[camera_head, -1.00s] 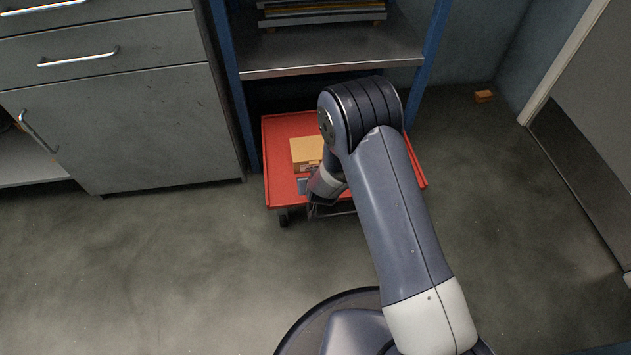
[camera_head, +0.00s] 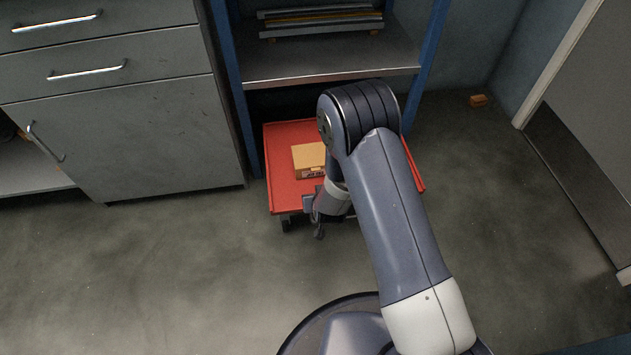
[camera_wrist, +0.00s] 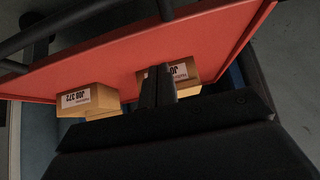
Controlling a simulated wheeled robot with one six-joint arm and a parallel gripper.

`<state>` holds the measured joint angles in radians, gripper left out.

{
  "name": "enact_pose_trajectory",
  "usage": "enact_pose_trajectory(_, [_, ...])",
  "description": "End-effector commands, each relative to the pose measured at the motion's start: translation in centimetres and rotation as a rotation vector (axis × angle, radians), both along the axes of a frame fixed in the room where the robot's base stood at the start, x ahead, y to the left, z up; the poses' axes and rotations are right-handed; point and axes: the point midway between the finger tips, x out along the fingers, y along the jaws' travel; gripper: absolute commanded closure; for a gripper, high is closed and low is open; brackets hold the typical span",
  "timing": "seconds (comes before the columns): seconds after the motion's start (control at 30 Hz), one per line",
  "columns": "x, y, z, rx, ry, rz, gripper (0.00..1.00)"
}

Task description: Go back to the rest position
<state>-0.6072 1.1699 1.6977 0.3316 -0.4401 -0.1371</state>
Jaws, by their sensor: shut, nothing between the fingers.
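My gripper (camera_wrist: 158,86) shows in the wrist view with its dark fingers together and nothing between them. In the head view my arm hides most of the gripper, which is at the near edge of the red cart. The red cart top (camera_head: 285,134) is partly covered by my arm. A tan box (camera_head: 309,158) sits on it, left of my arm. The wrist view shows two labelled tan boxes on the red surface (camera_wrist: 110,62): one box (camera_wrist: 88,100) left of the fingers and another box (camera_wrist: 186,74) partly hidden behind them.
A blue-framed shelf (camera_head: 330,64) with stacked flat pieces stands behind the cart. A grey drawer cabinet (camera_head: 120,115) is on the left. A door (camera_head: 600,110) is on the right, with a small orange block (camera_head: 478,100) on the floor. Floor around the cart is clear.

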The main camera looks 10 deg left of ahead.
Motion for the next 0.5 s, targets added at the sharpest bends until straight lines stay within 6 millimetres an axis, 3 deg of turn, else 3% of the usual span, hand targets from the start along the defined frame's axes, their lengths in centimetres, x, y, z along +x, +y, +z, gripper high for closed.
enact_pose_trajectory(0.2, [-2.7,-1.1,-1.0,0.0,0.001,0.0,1.0])
enact_pose_trajectory(0.5, [-3.4,-1.4,-1.2,0.001,-0.002,0.001,1.0])
